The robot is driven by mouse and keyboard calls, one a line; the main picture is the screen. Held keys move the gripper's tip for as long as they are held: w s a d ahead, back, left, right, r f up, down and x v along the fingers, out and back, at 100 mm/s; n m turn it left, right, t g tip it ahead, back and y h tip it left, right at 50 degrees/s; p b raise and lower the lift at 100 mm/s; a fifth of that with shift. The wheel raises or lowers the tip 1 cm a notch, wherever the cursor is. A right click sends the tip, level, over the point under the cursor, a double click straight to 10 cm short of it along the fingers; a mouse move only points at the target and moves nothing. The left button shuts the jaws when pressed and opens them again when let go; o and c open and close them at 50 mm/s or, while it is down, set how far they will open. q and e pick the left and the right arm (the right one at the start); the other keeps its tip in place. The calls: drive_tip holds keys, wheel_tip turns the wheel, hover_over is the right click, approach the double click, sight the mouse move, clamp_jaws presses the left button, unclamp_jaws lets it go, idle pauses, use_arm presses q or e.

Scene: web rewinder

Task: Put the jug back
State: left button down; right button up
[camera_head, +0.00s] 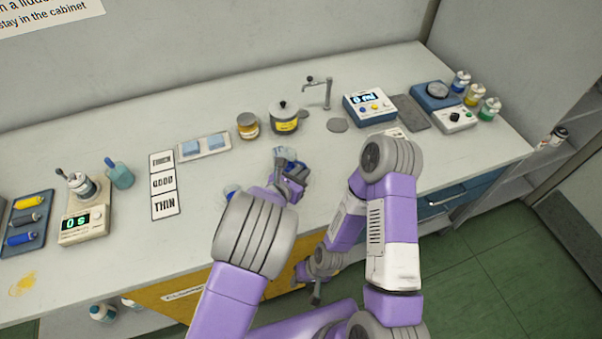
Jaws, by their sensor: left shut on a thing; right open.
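My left gripper (289,168) is over the middle of the bench, in front of the lidded pot. It is shut on a small pale, clear thing (286,153), which looks like the jug. The fingers and wrist hide most of it, and I cannot tell whether it touches the bench top. My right gripper (316,293) hangs low in front of the bench's front edge, open and empty.
A lidded pot (284,121), an amber jar (248,127) and a tap (327,92) stand behind the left gripper. Left are a thick/good/thin card (164,184), a scale with a cup (84,225) and a teal bottle (119,174). The bench (215,168) is clear beside the card.

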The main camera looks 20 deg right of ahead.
use_arm(q)
drive_tip(key=c, duration=1.2)
unclamp_jaws()
drive_tip(key=shift+r, duration=0.1)
drive_tip(key=shift+s+a+r+p, duration=0.15)
drive_tip(key=shift+a+p, duration=0.05)
drive_tip(key=shift+p, duration=0.2)
drive_tip(key=p+v, duration=0.1)
drive_tip(key=v, duration=1)
drive_tip(key=shift+a, duration=0.25)
drive_tip(key=shift+s, duration=0.2)
